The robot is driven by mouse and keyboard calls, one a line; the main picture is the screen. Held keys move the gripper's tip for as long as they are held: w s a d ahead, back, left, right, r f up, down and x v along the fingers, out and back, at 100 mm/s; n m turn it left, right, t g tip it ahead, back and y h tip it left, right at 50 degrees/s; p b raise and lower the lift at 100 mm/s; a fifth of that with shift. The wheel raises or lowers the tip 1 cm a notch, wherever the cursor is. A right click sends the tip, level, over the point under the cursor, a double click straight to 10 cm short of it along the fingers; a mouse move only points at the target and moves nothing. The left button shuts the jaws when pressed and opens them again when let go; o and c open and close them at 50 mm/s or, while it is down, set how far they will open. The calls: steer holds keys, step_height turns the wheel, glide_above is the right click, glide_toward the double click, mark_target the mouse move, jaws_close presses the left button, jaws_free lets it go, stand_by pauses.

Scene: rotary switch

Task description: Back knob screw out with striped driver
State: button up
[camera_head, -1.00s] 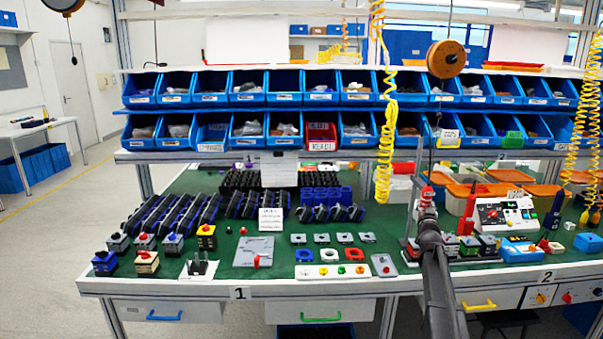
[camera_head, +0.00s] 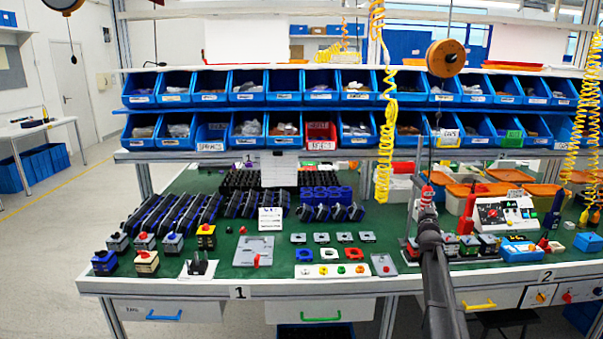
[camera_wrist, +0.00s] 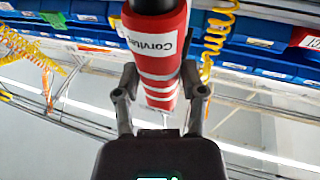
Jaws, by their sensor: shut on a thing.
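The striped driver (camera_wrist: 160,68), a red cylinder with white bands and a "Corvling" label, stands between my fingers in the wrist view. My gripper (camera_wrist: 162,88) is shut on it. The driver's top runs out of that picture into a black part, and its working tip does not show. In the head view the driver (camera_head: 427,193) is a small red and white piece at the end of my arm, above the right middle of the bench. A grey plate (camera_head: 247,248) with a red knob (camera_head: 256,260) lies left of centre. No knob screw can be made out.
The green bench top (camera_head: 215,265) carries switch blocks at the left and a white strip of coloured knobs (camera_head: 340,270) in front. A metal stand (camera_head: 409,215) is close to my arm. Blue bins and coiled yellow hoses (camera_head: 385,150) hang behind. Orange-lidded boxes stand at the right.

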mark_target(427, 197)
steer(key=shift+r, duration=0.1)
steer(key=shift+r+p, duration=1.9)
steer(key=shift+p, duration=0.15)
steer(key=o, duration=1.2)
steer(key=shift+s, duration=0.1)
steer(key=b+v, duration=0.1)
steer(key=v, duration=0.5)
steer(key=shift+s+a, duration=0.15)
steer(key=shift+s, duration=0.15)
steer(key=shift+f, duration=0.1)
